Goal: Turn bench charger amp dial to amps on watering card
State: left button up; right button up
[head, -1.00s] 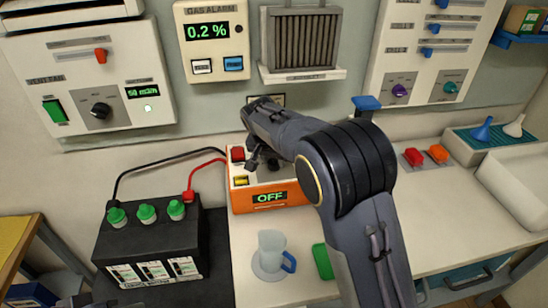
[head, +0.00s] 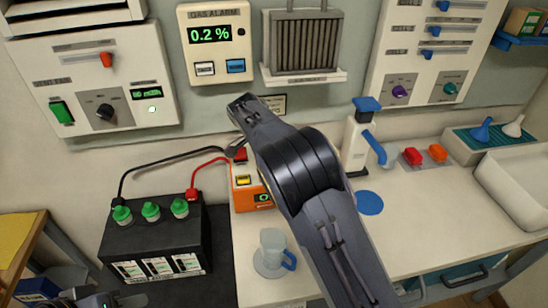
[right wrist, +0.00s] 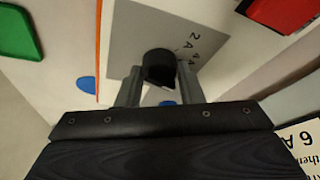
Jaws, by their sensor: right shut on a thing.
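The orange bench charger (head: 248,203) stands on the counter, mostly hidden behind my right arm; only part of its green display shows. In the right wrist view its black amp dial (right wrist: 158,68) sits on a grey plate (right wrist: 122,48) marked 2 A and 4 A. My right gripper (right wrist: 160,84) is shut on the dial, one finger on each side. Where the dial points is unclear. A printed card (right wrist: 301,140), partly cut off, shows "6 A" and "then". A small card (head: 272,103) is on the wall behind my arm. My left gripper (head: 108,301) shows partly at the bottom edge.
A black battery (head: 155,245) with green caps stands left, joined to the charger by black and red leads. A clear jug (head: 272,248) stands in front of the charger. The counter's right front is clear.

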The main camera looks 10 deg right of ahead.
dwell(0.4)
jog(key=o, duration=1)
jog(key=shift+c, duration=0.2)
jog(key=v, duration=0.7)
jog(key=shift+a+r+b, duration=0.15)
jog(key=shift+r+b, duration=0.25)
